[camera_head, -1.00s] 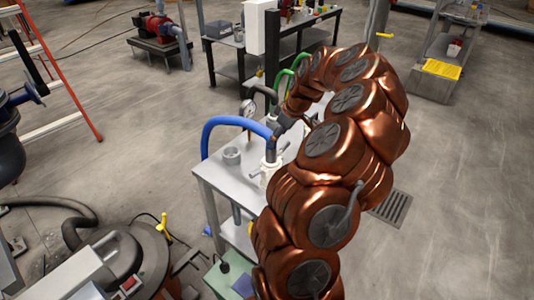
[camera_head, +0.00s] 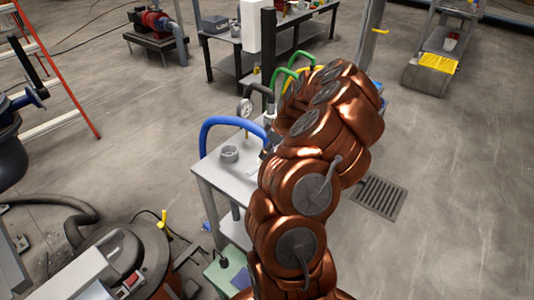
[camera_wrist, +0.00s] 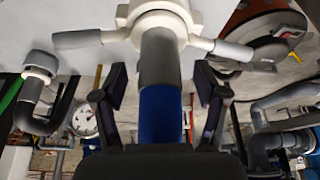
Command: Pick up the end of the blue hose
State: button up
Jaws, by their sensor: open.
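The blue hose (camera_head: 228,122) arches over the grey table (camera_head: 212,178) in the head view. In the wrist view the blue hose (camera_wrist: 160,116) runs down the middle, with a grey end piece (camera_wrist: 160,62) meeting a white collar with grey-tipped handles (camera_wrist: 158,18). My gripper (camera_wrist: 160,88) is open, with one dark finger on each side of the hose near where blue meets grey. Gaps show between the fingers and the hose. In the head view my arm hides the gripper and the hose end.
A small grey cup (camera_head: 229,154) sits on the table. In the wrist view another pipe fitting (camera_wrist: 38,75) is at the left.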

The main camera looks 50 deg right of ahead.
jog(key=shift+c, duration=0.4)
grip_shut()
jog(key=shift+r, duration=0.1)
